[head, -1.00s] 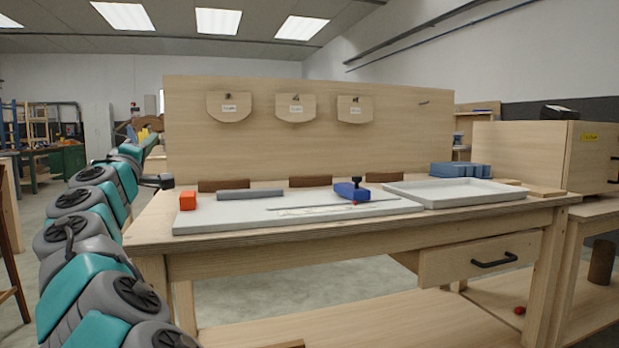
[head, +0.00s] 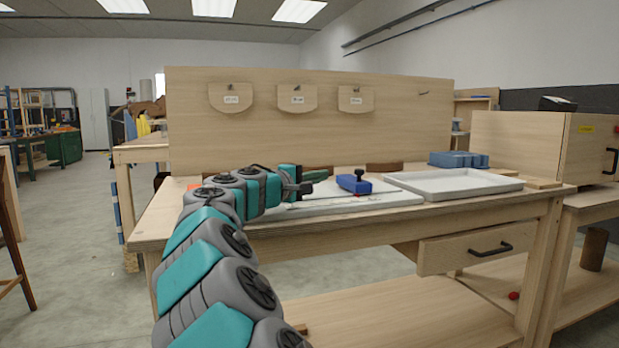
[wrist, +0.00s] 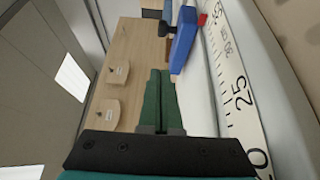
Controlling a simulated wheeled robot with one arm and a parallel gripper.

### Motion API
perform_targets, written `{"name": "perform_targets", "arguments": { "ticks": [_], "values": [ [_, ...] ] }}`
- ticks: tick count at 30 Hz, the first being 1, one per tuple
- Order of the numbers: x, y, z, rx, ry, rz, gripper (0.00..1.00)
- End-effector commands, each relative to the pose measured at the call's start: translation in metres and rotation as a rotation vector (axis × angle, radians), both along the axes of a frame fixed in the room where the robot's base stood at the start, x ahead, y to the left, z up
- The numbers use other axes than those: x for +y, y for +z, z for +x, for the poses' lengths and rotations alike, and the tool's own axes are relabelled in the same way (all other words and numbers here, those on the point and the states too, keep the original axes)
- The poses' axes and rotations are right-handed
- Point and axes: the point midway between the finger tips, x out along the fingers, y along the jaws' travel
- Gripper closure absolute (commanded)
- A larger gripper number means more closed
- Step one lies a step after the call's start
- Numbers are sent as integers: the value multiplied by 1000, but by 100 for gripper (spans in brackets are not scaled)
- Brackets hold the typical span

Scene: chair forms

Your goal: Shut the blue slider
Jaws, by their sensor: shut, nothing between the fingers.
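The blue slider (head: 352,185), with a black knob on top and a red mark at its lower front, sits on the pale board (head: 390,200) on the workbench. In the wrist view the slider (wrist: 184,40) is ahead of the fingertips, beside a white scale strip (wrist: 235,85) with printed numbers; its red mark is near the 35. My gripper (head: 324,174) is low over the board, left of the slider and pointing towards it. Its green fingers (wrist: 160,75) are together and empty. A small gap seems to separate them from the slider; contact is hard to judge.
A pale tray (head: 455,194) lies right of the board, with a blue block piece (head: 458,160) behind it. A wooden back panel (head: 300,135) with hanging tags stands behind the bench. The drawer (head: 470,251) below juts out. My arm covers the board's left part.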

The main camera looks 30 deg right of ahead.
Motion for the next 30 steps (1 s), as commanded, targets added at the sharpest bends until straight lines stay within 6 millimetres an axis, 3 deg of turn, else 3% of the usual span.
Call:
{"name": "perform_targets", "arguments": {
  "ticks": [6,13,30],
  "values": [
    [-37,1,10,-1,-2,0,100],
    [-62,2,-5,-1,-3,-2,100],
    [-73,1,-9,-2,1,-1,100]
  ]
}}
